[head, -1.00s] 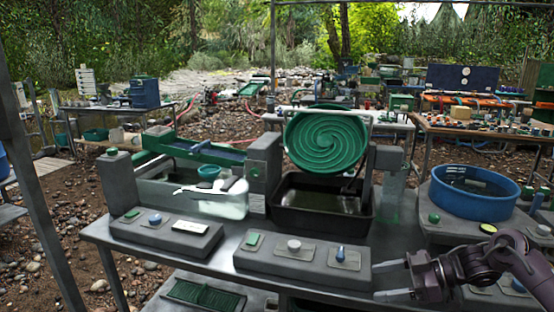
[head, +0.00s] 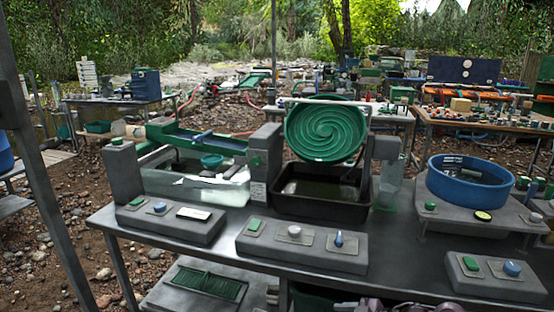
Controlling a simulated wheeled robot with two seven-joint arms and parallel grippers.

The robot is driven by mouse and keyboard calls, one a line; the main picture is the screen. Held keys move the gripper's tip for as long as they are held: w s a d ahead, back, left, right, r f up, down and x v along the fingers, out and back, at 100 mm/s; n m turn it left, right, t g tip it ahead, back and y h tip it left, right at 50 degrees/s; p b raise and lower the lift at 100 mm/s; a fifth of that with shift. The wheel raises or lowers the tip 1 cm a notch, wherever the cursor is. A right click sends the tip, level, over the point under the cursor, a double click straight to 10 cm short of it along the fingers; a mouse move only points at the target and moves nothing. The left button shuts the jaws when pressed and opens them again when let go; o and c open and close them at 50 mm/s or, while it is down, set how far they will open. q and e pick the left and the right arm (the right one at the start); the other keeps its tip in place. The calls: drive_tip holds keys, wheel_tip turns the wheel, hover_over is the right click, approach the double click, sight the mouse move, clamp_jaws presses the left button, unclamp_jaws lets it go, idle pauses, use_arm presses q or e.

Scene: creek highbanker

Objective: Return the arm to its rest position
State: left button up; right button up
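A small part of my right arm shows at the bottom edge of the head view, right of the middle. Two pale finger tips of my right gripper (head: 346,306) seem to show beside it, but the frame cuts off most of it. I cannot tell whether it is open or shut. My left gripper is out of view. The metal bench (head: 225,248) below the machines has no arm over its top.
Control boxes (head: 300,258) line the bench front, with another (head: 490,290) at right. Behind them stand a green spiral wheel (head: 325,130), a black tub (head: 318,208), a clear water tank (head: 205,190) and a blue basin (head: 470,187). A post (head: 40,175) rises at left.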

drive_tip(key=s+a+f+m+t+h, duration=0.1)
drive_tip(key=s+a+f+m+h, duration=0.25)
drive_tip(key=f, duration=0.65)
drive_tip(key=s+d+f+m+g+h, duration=0.1)
drive_tip(key=s+d+f+m+h, duration=0.1)
drive_tip(key=s+f, duration=0.5)
drive_tip(key=s+d+f+m+g+h, duration=0.1)
drive_tip(key=s+d+f+m+h, duration=0.15)
drive_tip(key=s+f, duration=0.45)
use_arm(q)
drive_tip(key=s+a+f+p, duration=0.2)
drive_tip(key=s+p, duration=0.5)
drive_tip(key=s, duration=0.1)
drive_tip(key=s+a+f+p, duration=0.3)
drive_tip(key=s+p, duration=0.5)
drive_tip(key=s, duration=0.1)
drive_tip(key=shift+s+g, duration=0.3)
use_arm(e)
drive_tip(key=s+d+f+m+g, duration=0.1)
drive_tip(key=s+d+f, duration=0.1)
drive_tip(key=s, duration=0.8)
drive_tip(key=s+d+f+m+g+h, duration=0.1)
drive_tip(key=s+d+f, duration=0.1)
drive_tip(key=s, duration=0.8)
drive_tip(key=s+d+f+m+g+h, duration=0.1)
drive_tip(key=s+d+f+g, duration=0.1)
drive_tip(key=s, duration=0.9)
drive_tip(key=shift+d+f, duration=0.2)
drive_tip(key=shift+f, duration=0.15)
